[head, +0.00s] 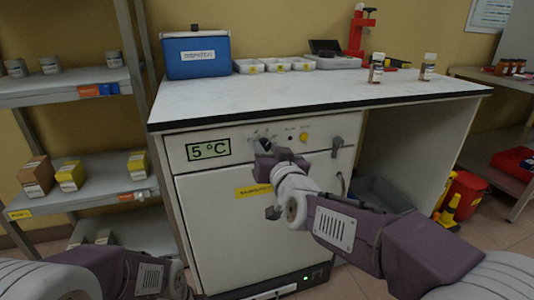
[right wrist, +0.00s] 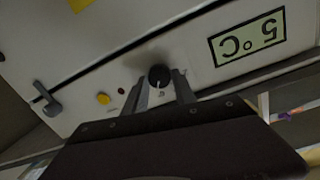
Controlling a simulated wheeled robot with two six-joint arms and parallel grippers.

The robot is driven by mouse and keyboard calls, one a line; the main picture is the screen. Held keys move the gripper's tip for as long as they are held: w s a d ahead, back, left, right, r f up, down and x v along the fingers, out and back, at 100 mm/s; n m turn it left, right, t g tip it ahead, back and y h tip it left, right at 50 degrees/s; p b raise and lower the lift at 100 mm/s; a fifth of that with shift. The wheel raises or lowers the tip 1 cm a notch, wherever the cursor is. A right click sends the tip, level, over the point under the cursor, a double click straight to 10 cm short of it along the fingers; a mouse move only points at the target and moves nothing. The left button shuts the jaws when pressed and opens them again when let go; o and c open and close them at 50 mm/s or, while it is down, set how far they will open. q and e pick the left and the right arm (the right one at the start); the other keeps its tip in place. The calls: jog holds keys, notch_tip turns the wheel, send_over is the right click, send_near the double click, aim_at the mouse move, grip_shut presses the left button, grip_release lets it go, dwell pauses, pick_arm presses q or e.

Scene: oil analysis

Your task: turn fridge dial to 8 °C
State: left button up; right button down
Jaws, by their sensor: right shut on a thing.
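The fridge (head: 222,222) is a white cabinet under the bench, with a green display (head: 208,149) on its upper panel reading 5 °C. The display also shows upside down in the right wrist view (right wrist: 249,38). The black round dial (right wrist: 159,76) is on the same panel, right of the display in the head view, where my gripper mostly hides it. My right gripper (head: 264,148) is at the panel. In the right wrist view its two fingers (right wrist: 160,88) are shut on the dial, one on each side. My left arm shows at the lower left; its fingertips are not visible.
A yellow button (head: 304,138) and a grey handle (head: 337,145) are right of the dial. The bench top (head: 300,97) overhangs the panel and carries a blue box (head: 197,55), white trays (head: 275,65) and two bottles (head: 376,68). Shelves (head: 75,93) stand at left.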

jog(key=m+b, duration=0.1)
jog(key=m, duration=0.1)
jog(key=m+b, duration=0.1)
jog(key=m, duration=0.1)
jog(key=shift+f+b, duration=0.3)
jog(key=shift+b, duration=0.05)
jog(key=shift+d+r+m+y+b, duration=0.15)
jog(key=shift+m+y+b, duration=0.15)
jog(key=shift+m+b, duration=0.7)
jog(key=c, duration=1)
grip_release()
jog(key=shift+r, duration=0.1)
